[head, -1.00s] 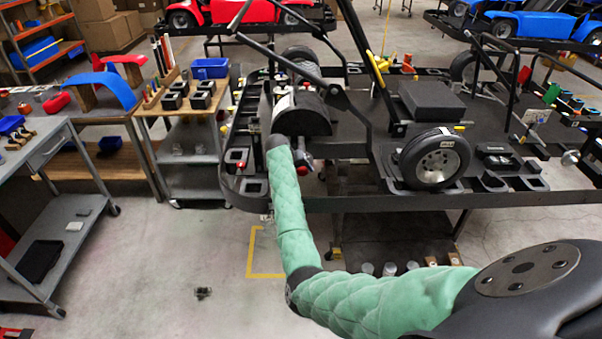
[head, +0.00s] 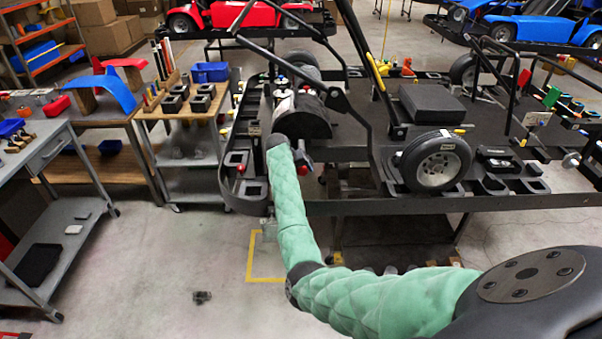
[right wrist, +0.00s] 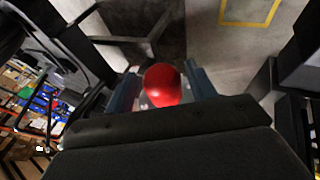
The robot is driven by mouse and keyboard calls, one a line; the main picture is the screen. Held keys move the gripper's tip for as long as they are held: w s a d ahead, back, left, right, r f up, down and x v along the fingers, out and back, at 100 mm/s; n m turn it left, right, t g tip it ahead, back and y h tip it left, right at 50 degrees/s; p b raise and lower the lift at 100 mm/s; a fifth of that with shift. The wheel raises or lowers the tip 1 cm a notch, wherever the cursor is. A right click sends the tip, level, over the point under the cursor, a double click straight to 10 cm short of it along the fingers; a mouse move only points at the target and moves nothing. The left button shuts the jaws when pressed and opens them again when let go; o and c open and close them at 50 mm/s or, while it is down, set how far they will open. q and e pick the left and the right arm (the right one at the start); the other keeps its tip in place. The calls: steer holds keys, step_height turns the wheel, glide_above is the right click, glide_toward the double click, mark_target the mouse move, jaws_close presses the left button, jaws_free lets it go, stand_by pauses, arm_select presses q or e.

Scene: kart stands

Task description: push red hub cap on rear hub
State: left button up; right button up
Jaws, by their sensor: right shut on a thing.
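My right gripper (right wrist: 162,92) is shut on the red hub cap (right wrist: 163,85), which shows as a smooth, round red form between the two fingers in the right wrist view. In the head view my green-sleeved right arm reaches to the left end of the kart on its black stand (head: 460,205). A bit of the red cap (head: 304,170) shows there beside the end of the arm. The rear hub cannot be made out; the arm and gripper cover that area. My left gripper is not in view.
A mounted wheel (head: 437,160) stands at the kart's near side, right of my arm. Black bars (head: 358,115) rise close above the gripper. A cart with a wooden top (head: 190,105) stands to the left. The floor before the stand is open, with a yellow corner mark (head: 265,279).

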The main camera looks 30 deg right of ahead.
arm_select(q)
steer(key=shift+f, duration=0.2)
arm_select(e)
steer(key=shift+w+d, duration=0.2)
steer(key=shift+w, duration=0.2)
steer(key=o, duration=1.1)
steer(key=shift+o, duration=0.2)
steer(key=shift+a+r+b, duration=0.1)
steer(key=shift+r+b, duration=0.05)
steer(key=shift+b, duration=0.25)
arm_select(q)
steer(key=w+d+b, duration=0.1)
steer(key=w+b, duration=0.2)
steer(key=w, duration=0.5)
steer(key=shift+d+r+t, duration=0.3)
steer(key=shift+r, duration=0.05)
arm_select(e)
steer(key=v, duration=0.7)
steer(key=shift+r, duration=0.25)
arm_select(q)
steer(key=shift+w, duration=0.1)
arm_select(e)
steer(key=shift+a, duration=0.1)
